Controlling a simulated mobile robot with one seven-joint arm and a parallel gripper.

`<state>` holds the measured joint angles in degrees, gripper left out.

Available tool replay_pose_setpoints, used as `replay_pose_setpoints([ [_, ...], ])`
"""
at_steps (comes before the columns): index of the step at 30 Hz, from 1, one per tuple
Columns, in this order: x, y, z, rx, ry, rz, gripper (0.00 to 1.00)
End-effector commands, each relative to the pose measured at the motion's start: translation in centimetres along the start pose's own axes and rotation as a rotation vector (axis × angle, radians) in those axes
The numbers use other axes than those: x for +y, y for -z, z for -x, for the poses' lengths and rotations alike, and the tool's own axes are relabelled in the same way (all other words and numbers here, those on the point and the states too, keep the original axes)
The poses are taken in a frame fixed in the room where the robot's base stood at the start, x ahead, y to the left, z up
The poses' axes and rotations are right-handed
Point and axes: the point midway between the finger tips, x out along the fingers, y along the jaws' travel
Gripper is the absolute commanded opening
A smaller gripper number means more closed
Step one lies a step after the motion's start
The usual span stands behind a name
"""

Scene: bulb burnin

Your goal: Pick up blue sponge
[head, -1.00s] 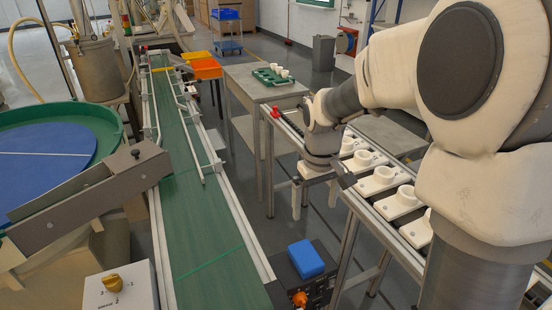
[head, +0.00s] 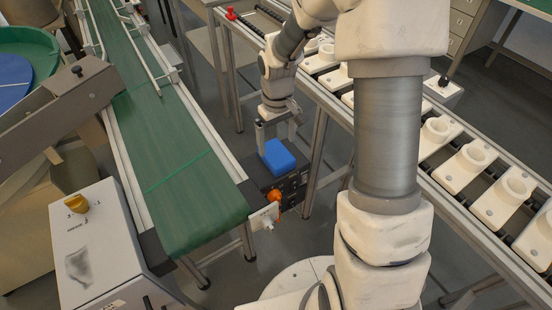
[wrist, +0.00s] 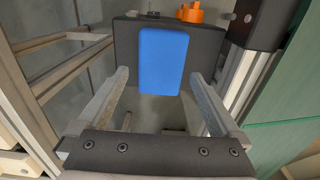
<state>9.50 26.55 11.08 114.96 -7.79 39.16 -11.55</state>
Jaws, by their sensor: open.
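The blue sponge (head: 278,156) is a small bright blue block. It lies on top of a dark box (head: 259,172) at the end of the green conveyor. In the wrist view the sponge (wrist: 162,60) shows upright in the picture, ahead of and between my two fingers. My gripper (head: 277,140) is open and empty, just behind the sponge in the head view. In the wrist view my gripper (wrist: 158,85) has its fingers spread wider than the sponge, one on each side. Whether the fingertips are level with the sponge cannot be told.
The green conveyor (head: 170,130) runs on the left. An orange knob (head: 274,195) is on the dark box, close to the sponge. A roller line with white fixtures (head: 467,163) runs on the right. A grey control box with a yellow knob (head: 76,203) stands at lower left.

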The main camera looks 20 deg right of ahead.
Motion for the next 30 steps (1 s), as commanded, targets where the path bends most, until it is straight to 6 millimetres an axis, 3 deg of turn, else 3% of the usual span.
replay_pose_setpoints([
  [5, -0.1, 0.0, -1.2, -0.002, 0.001, 0.000, 1.00],
  [13, -0.2, 0.2, -5.1, -0.001, 0.000, 0.001, 1.00],
  [21, -0.2, 0.2, -5.3, -0.001, 0.000, 0.000, 0.98],
  [30, -0.2, 0.2, -5.3, 0.000, 0.000, 0.000, 0.44],
])
